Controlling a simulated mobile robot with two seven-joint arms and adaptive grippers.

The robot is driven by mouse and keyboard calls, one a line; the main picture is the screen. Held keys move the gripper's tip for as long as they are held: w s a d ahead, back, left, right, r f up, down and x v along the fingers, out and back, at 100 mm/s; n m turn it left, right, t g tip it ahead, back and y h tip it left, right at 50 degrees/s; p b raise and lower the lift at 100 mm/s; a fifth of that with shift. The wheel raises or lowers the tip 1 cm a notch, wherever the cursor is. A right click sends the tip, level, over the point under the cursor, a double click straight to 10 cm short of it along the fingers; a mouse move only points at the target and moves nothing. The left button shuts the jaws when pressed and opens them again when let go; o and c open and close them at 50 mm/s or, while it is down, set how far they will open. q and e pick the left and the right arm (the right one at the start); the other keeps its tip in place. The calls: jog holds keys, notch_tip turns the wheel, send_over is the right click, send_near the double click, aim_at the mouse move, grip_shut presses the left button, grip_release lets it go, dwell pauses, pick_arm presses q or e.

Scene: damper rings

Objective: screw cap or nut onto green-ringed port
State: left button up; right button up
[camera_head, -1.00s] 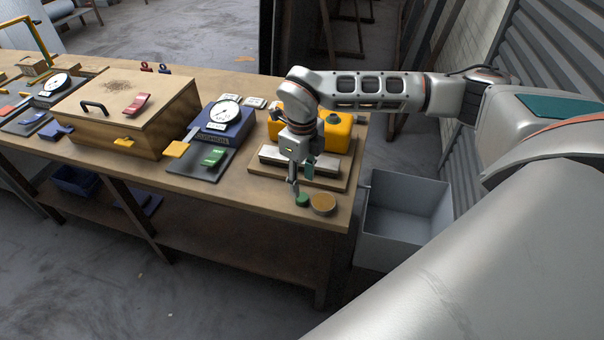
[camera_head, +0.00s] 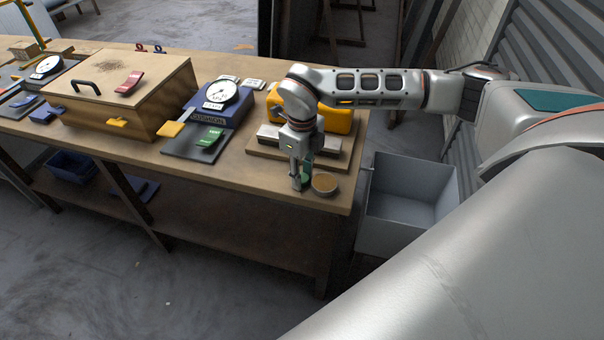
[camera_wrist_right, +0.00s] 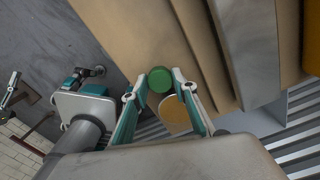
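A round green cap (camera_head: 307,181) stands at the front right corner of the workbench. It also shows in the right wrist view (camera_wrist_right: 160,79). My right gripper (camera_head: 301,186) points down at it, with one fingertip on either side of the cap in the right wrist view (camera_wrist_right: 160,78). I cannot tell whether the fingers touch it. A round tan-topped piece (camera_head: 325,184) lies beside the cap. I cannot make out a green-ringed port. A small teal and white part at the left edge of the right wrist view looks like my left gripper (camera_wrist_right: 10,92); its state is unclear.
A yellow housing (camera_head: 338,121) and a metal block stand on a wooden board (camera_head: 335,160) behind the gripper. Left of it are a blue gauge unit (camera_head: 233,107), a dark plate with a green tag (camera_head: 208,139) and a wooden box (camera_head: 160,88). A grey bin (camera_head: 410,235) stands right of the bench.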

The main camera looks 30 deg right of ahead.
grip_shut()
notch_tip(320, 180, up, 4)
jog(key=p, duration=0.3)
jog(key=shift+f, duration=0.25)
jog(key=shift+r+p, duration=1.15)
jog(key=shift+r, duration=0.15)
